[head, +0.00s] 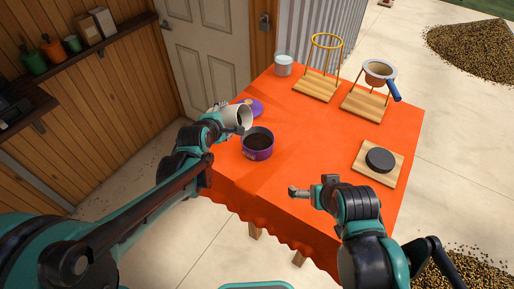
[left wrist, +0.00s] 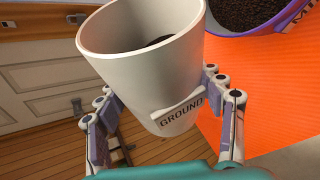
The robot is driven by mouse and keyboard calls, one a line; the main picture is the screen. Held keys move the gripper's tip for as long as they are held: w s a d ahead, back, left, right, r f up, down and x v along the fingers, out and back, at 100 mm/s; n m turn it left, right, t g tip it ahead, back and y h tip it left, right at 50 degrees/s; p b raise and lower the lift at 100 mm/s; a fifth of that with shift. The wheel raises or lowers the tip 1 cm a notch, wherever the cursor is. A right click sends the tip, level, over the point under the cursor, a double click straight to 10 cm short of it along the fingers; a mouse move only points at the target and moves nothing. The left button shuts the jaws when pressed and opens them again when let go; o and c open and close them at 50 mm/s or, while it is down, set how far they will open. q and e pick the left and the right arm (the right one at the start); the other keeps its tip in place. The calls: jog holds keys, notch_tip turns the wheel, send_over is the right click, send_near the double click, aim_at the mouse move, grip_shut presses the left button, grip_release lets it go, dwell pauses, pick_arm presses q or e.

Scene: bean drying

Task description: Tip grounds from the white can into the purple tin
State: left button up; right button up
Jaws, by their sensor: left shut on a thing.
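The white can (head: 238,115) is in my left gripper (head: 221,113), tilted with its mouth toward the right, a little above and left of the purple tin. In the left wrist view the white can (left wrist: 150,70) carries a "GROUND" label, sits between both fingers and shows dark grounds inside. The purple tin (head: 258,152) stands upright and open on the orange table, with dark contents. The tin also shows at the upper right of the left wrist view (left wrist: 285,22). My right gripper (head: 312,190) is over the table's front right, empty; its finger gap is unclear.
A purple lid (head: 254,105) lies behind the can on the orange table (head: 310,135). A glass jar (head: 283,65), two wooden drip stands (head: 316,86) (head: 364,103) and a board with a black disc (head: 379,160) stand farther back and right.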

pick_arm(q)
jog(key=shift+a+f, duration=0.1)
jog(key=shift+f, duration=0.25)
pick_arm(e)
jog(key=shift+f, duration=0.25)
pick_arm(q)
jog(key=shift+r, duration=0.1)
jog(key=shift+n+g+h, duration=0.3)
jog(key=shift+n+h, duration=0.1)
jog(key=shift+h, duration=0.1)
jog(key=shift+n+g+h, duration=0.3)
jog(key=shift+n+h, duration=0.3)
pick_arm(e)
jog(key=shift+f, duration=0.1)
pick_arm(q)
jog(key=shift+d, duration=0.2)
